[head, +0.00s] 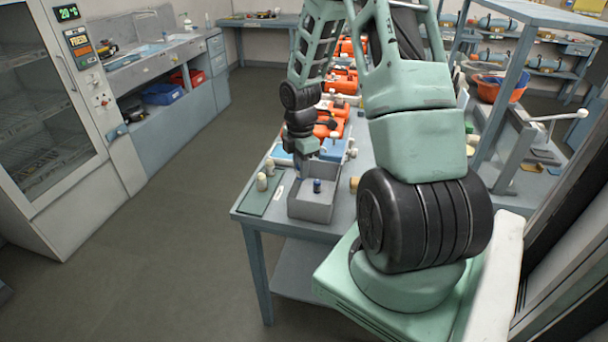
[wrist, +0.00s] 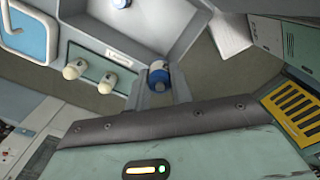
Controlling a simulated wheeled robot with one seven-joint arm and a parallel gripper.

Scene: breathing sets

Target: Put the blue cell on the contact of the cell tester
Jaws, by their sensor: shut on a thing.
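In the wrist view, my gripper (wrist: 164,92) is shut on a blue cell (wrist: 157,75) with a pale top, held between the fingertips. In the head view, my gripper (head: 307,165) hangs over the near end of the table, by a grey open tray (head: 310,212); I cannot make out the held cell there. Another blue-topped cell (head: 317,186) stands in that tray; it also shows at the top of the wrist view (wrist: 120,3). I cannot pick out the cell tester or its contact with certainty.
A blue and white item (head: 281,155) lies behind the board. Several orange sets (head: 328,128) fill the table further back. Open floor (head: 180,230) lies left.

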